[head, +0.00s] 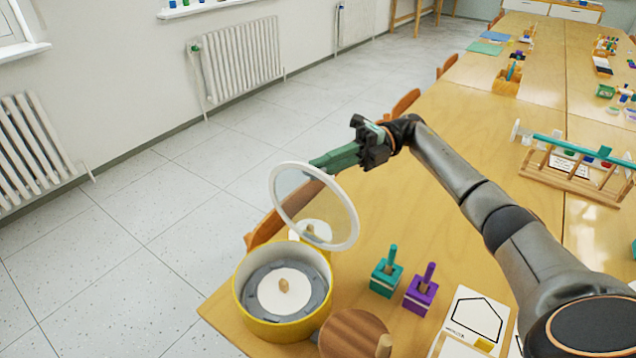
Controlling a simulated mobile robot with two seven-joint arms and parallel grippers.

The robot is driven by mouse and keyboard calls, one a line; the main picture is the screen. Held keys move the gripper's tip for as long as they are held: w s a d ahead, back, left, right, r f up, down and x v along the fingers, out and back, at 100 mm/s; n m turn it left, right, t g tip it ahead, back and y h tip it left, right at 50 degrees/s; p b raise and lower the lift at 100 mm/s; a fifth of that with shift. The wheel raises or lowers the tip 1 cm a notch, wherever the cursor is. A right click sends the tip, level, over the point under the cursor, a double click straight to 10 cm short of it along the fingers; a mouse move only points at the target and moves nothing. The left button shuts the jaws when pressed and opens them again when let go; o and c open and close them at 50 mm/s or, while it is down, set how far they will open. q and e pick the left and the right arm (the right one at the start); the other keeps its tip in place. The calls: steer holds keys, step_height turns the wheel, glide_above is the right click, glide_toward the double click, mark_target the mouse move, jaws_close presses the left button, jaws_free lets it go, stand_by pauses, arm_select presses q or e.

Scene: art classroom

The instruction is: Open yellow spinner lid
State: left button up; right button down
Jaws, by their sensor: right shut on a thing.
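The yellow spinner (241,305) is a round yellow drum at the front left corner of the table. Inside it lie a grey ring and a white disc with a small wooden knob. Its lid (350,238), a clear disc with a white rim, is tilted up steeply above the drum's right back side, so the inside of the drum shows. My right gripper (318,164), with green fingers, is shut on the lid at its upper rim. The fingertips are partly hidden at the rim. My left gripper is not in view.
A teal block (386,280) and a purple block (421,295) with pegs stand right of the drum. A round wooden piece (352,335) sits in front. Drawing cards (474,318) lie further right. A wooden rack (570,178) stands at the right. The table's left edge is close to the drum.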

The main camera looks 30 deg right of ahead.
steer(key=shift+w+d+f+y+b, duration=0.2)
steer(key=shift+w+d+y+b, duration=0.1)
steer(key=shift+d+y+b, duration=0.3)
steer(key=shift+d, duration=0.1)
steer(key=c, duration=0.9)
jaws_free()
steer(key=shift+d, duration=0.1)
